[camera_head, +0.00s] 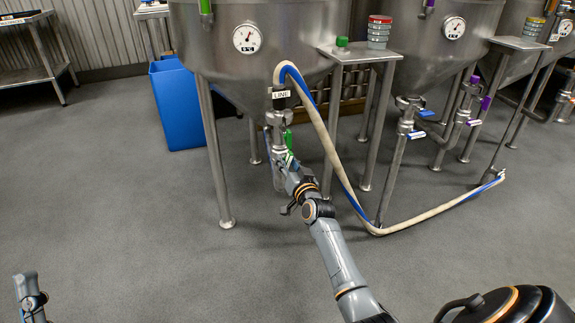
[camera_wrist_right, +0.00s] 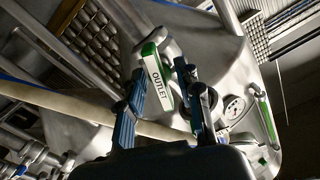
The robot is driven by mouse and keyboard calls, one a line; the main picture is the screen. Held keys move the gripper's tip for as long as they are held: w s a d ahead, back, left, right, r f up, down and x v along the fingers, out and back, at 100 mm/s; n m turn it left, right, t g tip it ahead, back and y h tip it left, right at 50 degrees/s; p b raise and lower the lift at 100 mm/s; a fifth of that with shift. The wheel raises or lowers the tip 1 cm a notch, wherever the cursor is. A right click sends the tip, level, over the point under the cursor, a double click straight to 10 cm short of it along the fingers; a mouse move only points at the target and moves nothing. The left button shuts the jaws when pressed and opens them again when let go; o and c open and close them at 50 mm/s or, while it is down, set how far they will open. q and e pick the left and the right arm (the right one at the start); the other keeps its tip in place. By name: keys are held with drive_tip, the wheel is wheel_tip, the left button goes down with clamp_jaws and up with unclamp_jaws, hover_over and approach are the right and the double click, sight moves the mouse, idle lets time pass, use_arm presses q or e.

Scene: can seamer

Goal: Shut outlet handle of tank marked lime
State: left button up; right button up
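The tank (camera_head: 240,55) at the left of the row carries a small tag (camera_head: 281,94) under its cone that seems to read LIME. Its outlet handle (camera_head: 288,138) is green and stands roughly upright beside the outlet pipe. In the right wrist view the handle (camera_wrist_right: 157,74) shows a white OUTLET label. My right gripper (camera_head: 290,160) is at the outlet, and its fingers (camera_wrist_right: 160,88) are apart, one on each side of the handle. I see no clear contact. At the lower left, part of my left arm (camera_head: 30,297) shows; its finger state is unclear.
A beige and blue hose (camera_head: 325,140) hangs from the tank and runs along the floor to the right. Tank legs (camera_head: 213,150) and a small metal stand (camera_head: 360,53) are close by. A blue bin (camera_head: 178,105) is behind. The floor in front is clear.

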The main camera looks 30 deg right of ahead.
drive_tip(key=shift+c, duration=0.3)
clamp_jaws()
use_arm(q)
drive_tip(key=shift+r, duration=0.1)
use_arm(e)
drive_tip(key=shift+r+m+p, duration=0.1)
drive_tip(key=shift+m+p, duration=0.6)
drive_tip(key=shift+m, duration=0.2)
drive_tip(key=m+p, duration=0.1)
drive_tip(key=m, duration=0.2)
use_arm(q)
drive_tip(key=w+f+g+y, duration=0.2)
drive_tip(key=w+f+g, duration=0.3)
drive_tip(key=f, duration=0.3)
drive_tip(key=shift+f+g, duration=0.3)
drive_tip(key=shift+g, duration=0.2)
use_arm(e)
drive_tip(key=shift+o, duration=0.3)
unclamp_jaws()
